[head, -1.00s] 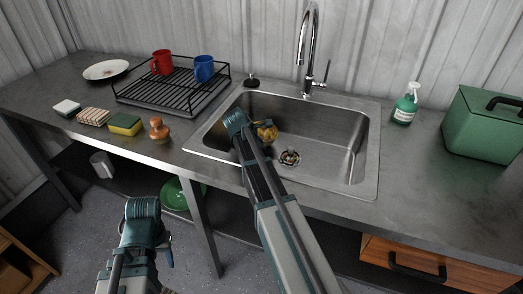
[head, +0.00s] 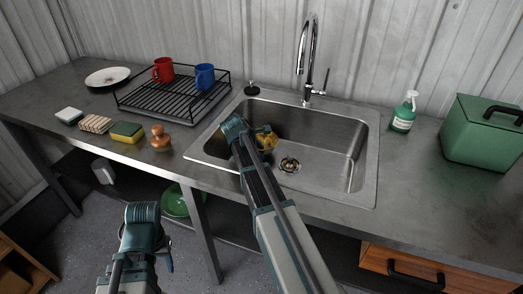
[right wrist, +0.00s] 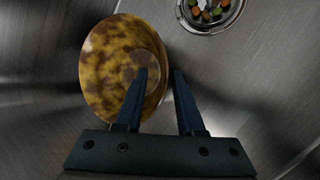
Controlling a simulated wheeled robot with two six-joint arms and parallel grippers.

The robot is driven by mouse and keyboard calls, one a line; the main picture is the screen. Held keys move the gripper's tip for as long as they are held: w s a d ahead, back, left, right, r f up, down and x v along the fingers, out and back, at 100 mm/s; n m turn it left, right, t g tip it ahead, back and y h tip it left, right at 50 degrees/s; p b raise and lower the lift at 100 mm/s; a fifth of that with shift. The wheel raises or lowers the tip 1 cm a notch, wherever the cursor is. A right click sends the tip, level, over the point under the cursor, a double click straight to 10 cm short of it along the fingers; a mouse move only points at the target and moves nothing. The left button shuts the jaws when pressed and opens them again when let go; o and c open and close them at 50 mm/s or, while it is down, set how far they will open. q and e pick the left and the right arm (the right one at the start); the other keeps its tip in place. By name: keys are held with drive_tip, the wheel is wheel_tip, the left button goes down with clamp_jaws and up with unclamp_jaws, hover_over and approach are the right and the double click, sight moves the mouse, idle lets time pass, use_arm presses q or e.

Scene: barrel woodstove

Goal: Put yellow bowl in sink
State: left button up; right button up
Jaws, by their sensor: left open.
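The yellow bowl (head: 266,138), mottled yellow and brown, is inside the steel sink (head: 335,141), in its left part. It looks tilted; whether it touches the sink bottom is unclear. It shows large in the right wrist view (right wrist: 104,72). My right gripper (right wrist: 162,75) is at the bowl's right edge, one finger over the bowl and the other just outside it. Its fingers are apart, with a gap between them. In the head view my right wrist partly hides this spot. My left gripper (head: 165,250) is open and empty, low in front of the counter.
A black dish rack (head: 172,100) with red and blue mugs stands left of the sink. A wooden-topped brush (head: 160,138) and sponges lie near the front edge. The faucet (head: 305,60) rises behind the sink. A soap bottle (head: 403,115) and green box (head: 480,135) stand right.

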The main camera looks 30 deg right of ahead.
drive_tip(key=p+v, duration=0.7)
drive_tip(key=v, duration=0.3)
drive_tip(key=shift+r, duration=0.15)
drive_tip(key=shift+r+p, duration=0.1)
drive_tip(key=shift+p, duration=0.25)
